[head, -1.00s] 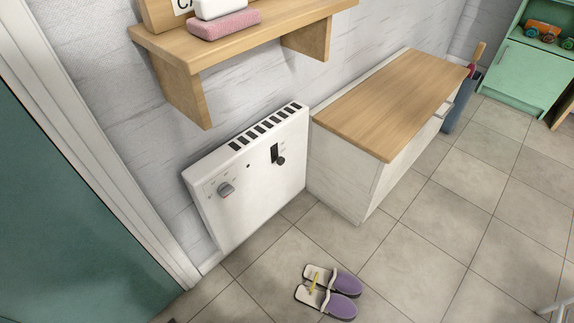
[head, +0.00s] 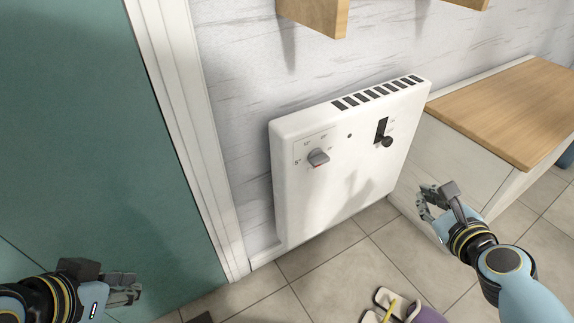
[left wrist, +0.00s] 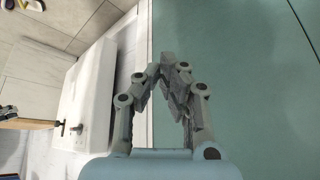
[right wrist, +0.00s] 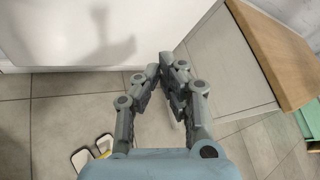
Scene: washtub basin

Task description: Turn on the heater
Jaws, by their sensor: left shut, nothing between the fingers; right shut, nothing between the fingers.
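The white heater (head: 335,200) hangs on the wall in the middle of the head view. A grey dial knob (head: 318,157) with marks around it sits on its left front. A dark slot with a black slider knob (head: 386,141) sits on its right. My left gripper (head: 138,288) is shut and empty at the lower left, in front of the green door, apart from the heater. My right gripper (head: 424,200) is shut and empty to the lower right of the heater, in front of the bench, touching nothing that I can see. The heater also shows in the left wrist view (left wrist: 85,105).
A bench with a wooden top (head: 500,110) stands right of the heater. A shelf bracket (head: 318,14) juts out above it. The green door (head: 80,130) and its white frame are at left. Slippers (head: 400,305) lie on the tiled floor (head: 320,262) below.

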